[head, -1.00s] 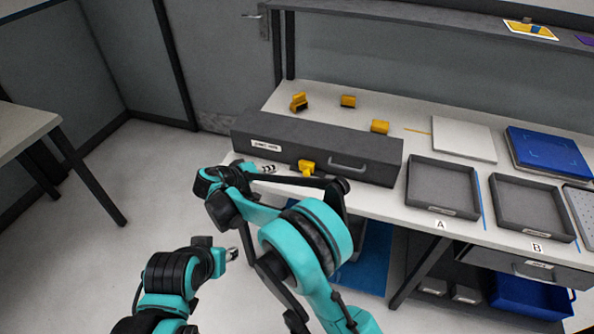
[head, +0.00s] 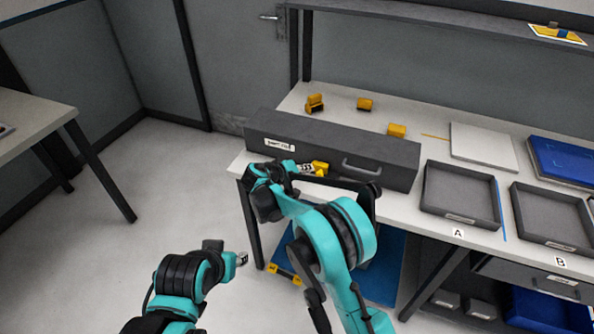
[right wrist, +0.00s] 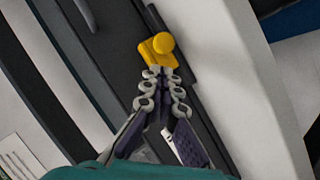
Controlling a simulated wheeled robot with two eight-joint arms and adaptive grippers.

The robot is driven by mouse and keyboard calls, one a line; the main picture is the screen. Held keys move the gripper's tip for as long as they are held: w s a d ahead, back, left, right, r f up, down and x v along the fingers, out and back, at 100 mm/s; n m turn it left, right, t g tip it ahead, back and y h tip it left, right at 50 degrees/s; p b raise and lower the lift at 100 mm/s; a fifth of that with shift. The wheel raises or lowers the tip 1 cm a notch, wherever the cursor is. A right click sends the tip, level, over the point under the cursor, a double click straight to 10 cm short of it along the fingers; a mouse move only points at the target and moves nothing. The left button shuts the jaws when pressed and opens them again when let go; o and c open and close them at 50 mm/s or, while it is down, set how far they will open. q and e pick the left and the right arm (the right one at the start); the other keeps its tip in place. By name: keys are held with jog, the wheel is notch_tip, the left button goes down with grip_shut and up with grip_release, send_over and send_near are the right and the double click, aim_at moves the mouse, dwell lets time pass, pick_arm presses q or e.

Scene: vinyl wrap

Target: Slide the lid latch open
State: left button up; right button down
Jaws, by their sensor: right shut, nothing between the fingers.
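A long dark grey box (head: 350,155) lies on the white workbench. A yellow lid latch (head: 321,168) with a round knob sits on its front face, left of the grey handle (head: 362,169). My right gripper (head: 309,168) is beside the latch, on its left. In the right wrist view the shut fingertips (right wrist: 162,76) are at the lower edge of the yellow latch (right wrist: 157,50), with nothing held between them. I cannot tell whether they touch it. My left gripper (head: 242,259) is low in front of the bench, far from the box; its fingers are too small to read.
Several yellow blocks (head: 364,104) lie on the bench behind the box. Tray A (head: 460,215) and tray B (head: 555,243) stand to the right, with a white board (head: 483,145) and a blue case (head: 560,160) behind. A shelf runs above the bench.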

jog(key=shift+s+d+f, duration=0.1)
jog(key=shift+d+f, duration=0.5)
jog(key=shift+d, duration=0.1)
jog(key=d, duration=0.2)
jog(key=s+d, duration=0.1)
jog(key=d, duration=0.1)
jog(key=shift+s+b, duration=0.15)
jog(key=shift+b, duration=0.15)
jog(key=shift+a, duration=0.1)
